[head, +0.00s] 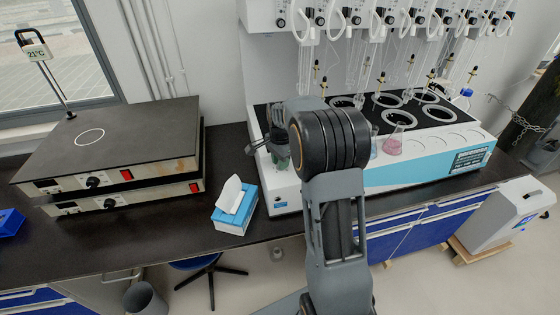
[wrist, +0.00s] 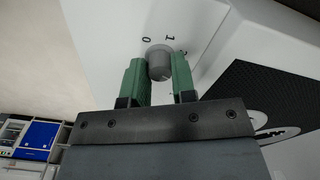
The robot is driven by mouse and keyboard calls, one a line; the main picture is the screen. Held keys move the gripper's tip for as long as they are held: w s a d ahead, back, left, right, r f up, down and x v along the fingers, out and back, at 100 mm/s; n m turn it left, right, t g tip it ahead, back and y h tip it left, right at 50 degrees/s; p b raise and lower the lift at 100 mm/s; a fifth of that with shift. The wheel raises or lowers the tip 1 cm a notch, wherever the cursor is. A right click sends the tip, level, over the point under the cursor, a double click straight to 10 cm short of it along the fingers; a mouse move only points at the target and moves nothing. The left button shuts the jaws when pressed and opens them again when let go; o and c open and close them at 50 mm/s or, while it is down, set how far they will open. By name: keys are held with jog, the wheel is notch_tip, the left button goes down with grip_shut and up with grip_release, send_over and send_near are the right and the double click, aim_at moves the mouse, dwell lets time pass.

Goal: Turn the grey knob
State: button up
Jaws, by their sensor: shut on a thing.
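The grey knob (wrist: 159,62) sits on the white front panel of the distiller (wrist: 215,35), with the numbers 0, 1 and a partly hidden mark printed around it. My gripper (wrist: 160,80) has its two green fingers on either side of the knob, shut on it. In the head view my gripper (head: 278,150) is at the left end of the distiller's front (head: 410,172), and the knob is hidden there behind my gripper and arm.
A tissue box (head: 236,208) lies on the dark bench to the left. Two stacked hot plates (head: 110,150) stand further left. Glass tubes hang above the distiller.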

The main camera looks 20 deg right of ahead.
jog(key=shift+r+m, duration=0.1)
jog(key=shift+m, duration=0.6)
jog(key=o, duration=0.9)
notch_tip(320, 180, up, 14)
jog(key=shift+f, duration=0.1)
dwell(0.6)
